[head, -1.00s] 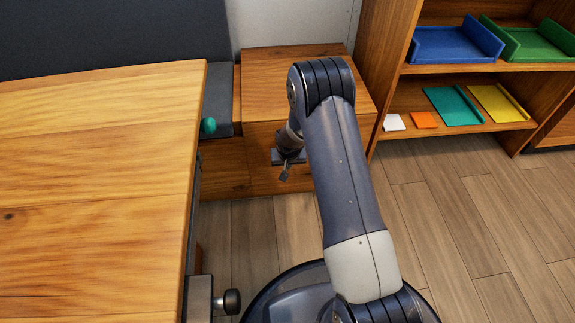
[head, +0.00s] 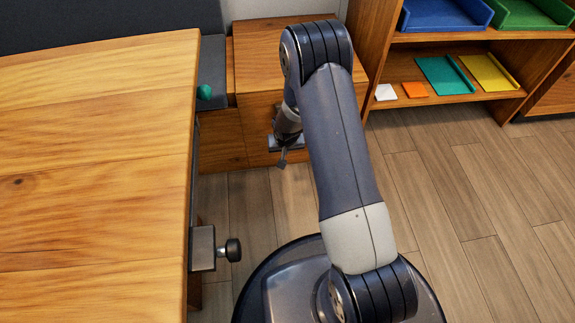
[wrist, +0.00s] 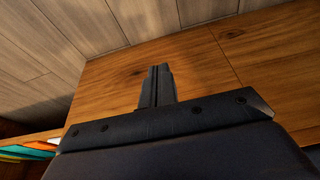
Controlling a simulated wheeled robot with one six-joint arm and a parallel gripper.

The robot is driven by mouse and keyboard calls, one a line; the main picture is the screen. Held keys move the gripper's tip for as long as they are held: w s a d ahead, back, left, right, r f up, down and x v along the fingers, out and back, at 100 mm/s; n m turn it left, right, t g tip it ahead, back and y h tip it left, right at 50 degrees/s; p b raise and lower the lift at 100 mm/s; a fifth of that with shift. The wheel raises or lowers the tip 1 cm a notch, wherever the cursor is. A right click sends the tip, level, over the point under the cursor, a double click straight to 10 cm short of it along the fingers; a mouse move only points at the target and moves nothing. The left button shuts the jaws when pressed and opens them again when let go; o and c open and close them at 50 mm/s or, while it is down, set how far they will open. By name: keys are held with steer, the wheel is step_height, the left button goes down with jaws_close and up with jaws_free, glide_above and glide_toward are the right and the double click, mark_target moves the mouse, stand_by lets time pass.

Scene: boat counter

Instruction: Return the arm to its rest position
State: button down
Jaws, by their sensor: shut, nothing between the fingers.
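My arm stands in the middle of the head view, raised and bent at the elbow, with its wrist hanging down on the far side. My gripper (head: 282,160) points down in front of a wooden box-like cabinet (head: 222,150), partly hidden by the arm. In the wrist view my gripper (wrist: 158,72) has its two fingers together, with nothing between them. Wooden surfaces and floor planks show beyond the fingers there.
A wooden table (head: 90,180) fills the left, with a clamp-like knob (head: 232,250) at its edge. A teal round object (head: 205,92) lies on the grey seat (head: 212,60). A shelf (head: 440,38) with coloured trays stands at the right. The floor (head: 470,200) there is clear.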

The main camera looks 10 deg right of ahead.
steer(key=s+b, duration=0.2)
steer(key=s, duration=0.4)
steer(key=shift+s+a, duration=0.15)
steer(key=shift+s, duration=0.05)
steer(key=shift+w, duration=0.15)
